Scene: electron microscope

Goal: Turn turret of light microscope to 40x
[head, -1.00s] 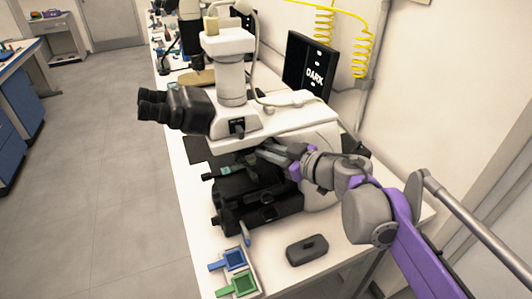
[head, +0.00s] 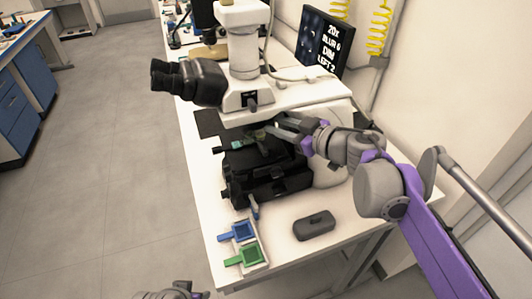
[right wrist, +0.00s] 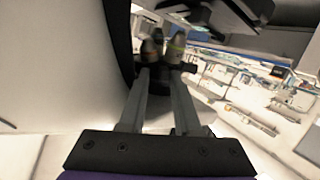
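The light microscope (head: 245,55) stands on the white bench, with black eyepieces and a dark stage (head: 265,180). The nearby monitor (head: 323,38) reads "20x", "BLUR 6", "DIM", "LEFT 2". My right gripper (head: 277,129) reaches in from the right under the microscope head, above the stage. In the right wrist view its two fingers (right wrist: 161,80) are apart, with two objectives of the turret (right wrist: 175,46) at their tips. I cannot tell whether they touch. The rest of the turret is largely hidden. A part of my left arm (head: 172,294) shows at the bottom edge; its fingers are unclear.
More equipment stands farther back on the bench. The floor at left is clear.

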